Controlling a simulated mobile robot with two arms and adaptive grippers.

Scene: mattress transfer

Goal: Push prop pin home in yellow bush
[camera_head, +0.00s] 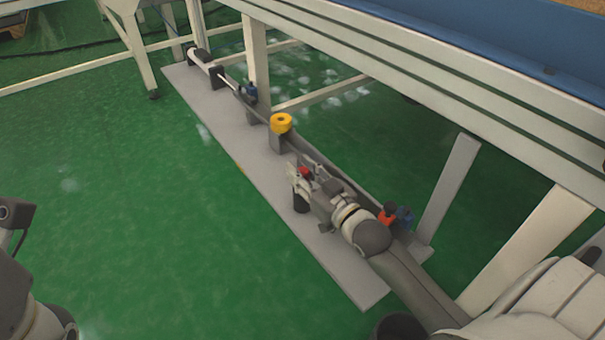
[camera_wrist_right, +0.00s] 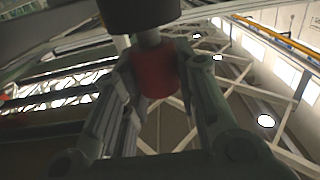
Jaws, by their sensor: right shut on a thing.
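The yellow bush (camera_head: 281,123) sits on top of a grey block on the long grey plate, with a dark hole in its top. My right gripper (camera_head: 303,172) is in front of it and a little to the right, apart from it. It is shut on a red part (camera_head: 306,171), which I take to be the prop pin's head. In the right wrist view the red part (camera_wrist_right: 155,72) is between the fingers, with a short pale shank and a dark cylinder (camera_wrist_right: 140,13) beyond. The pin's tip cannot be made out. Of my left arm only links show at the left edge.
The long grey plate (camera_head: 225,142) lies on the green floor under a white frame (camera_head: 450,185). A pale rod (camera_head: 228,80) and dark blocks stand at its far end. Orange (camera_head: 387,214) and blue (camera_head: 404,216) parts are near my right forearm. Floor left of the plate is clear.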

